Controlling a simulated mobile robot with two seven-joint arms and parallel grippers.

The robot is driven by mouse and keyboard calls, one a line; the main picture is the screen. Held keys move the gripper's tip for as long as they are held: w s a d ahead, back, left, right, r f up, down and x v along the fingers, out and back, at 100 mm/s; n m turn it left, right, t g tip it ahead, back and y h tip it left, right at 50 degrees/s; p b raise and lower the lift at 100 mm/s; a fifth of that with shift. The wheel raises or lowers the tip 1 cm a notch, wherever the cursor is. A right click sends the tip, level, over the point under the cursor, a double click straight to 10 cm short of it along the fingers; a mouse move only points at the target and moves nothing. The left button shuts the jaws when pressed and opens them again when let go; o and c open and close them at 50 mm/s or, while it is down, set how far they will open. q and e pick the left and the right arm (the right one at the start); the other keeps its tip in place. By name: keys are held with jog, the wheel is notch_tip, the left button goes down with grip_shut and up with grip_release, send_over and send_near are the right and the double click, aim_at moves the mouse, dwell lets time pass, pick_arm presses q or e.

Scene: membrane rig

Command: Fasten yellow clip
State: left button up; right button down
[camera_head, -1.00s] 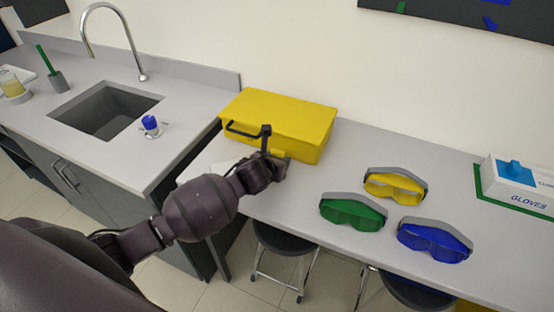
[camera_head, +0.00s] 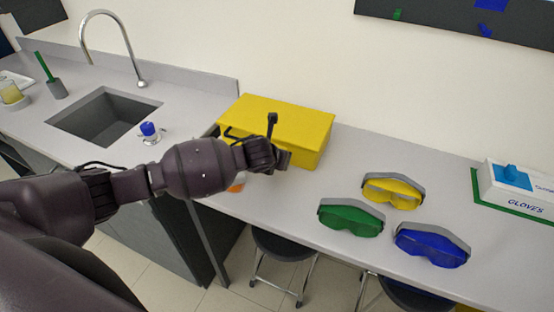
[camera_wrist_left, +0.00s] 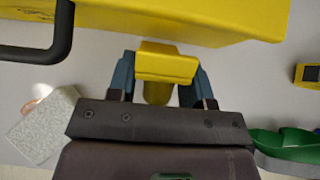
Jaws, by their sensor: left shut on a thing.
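The yellow clip (camera_wrist_left: 165,65) is a small yellow block in the left wrist view. My left gripper (camera_wrist_left: 158,82) is shut on it, with one blue finger on each side. The clip sits right at the front edge of the yellow box (camera_wrist_left: 205,18); I cannot tell whether it touches the box. In the head view the closed yellow box (camera_head: 285,112) stands on the bench against the wall. My left gripper (camera_head: 284,158) is at its front face there, and my wrist hides the clip. My right gripper is not in view.
Yellow goggles (camera_head: 393,190), green goggles (camera_head: 350,218) and blue goggles (camera_head: 432,245) lie right of the box. A glove box (camera_head: 518,190) stands at far right. The sink (camera_head: 105,115) and a blue-topped fixture (camera_head: 149,131) are left. A pale block (camera_wrist_left: 42,125) lies near the gripper.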

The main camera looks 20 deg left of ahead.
pick_arm(q)
jog(key=shift+w+r, duration=0.35)
jog(key=shift+r, duration=0.1)
jog(key=o, duration=1)
jog(key=shift+c, duration=0.2)
jog(key=shift+s+f, duration=0.15)
jog(key=shift+s, duration=0.05)
jog(key=v, duration=1.1)
jog(key=shift+b, duration=0.3)
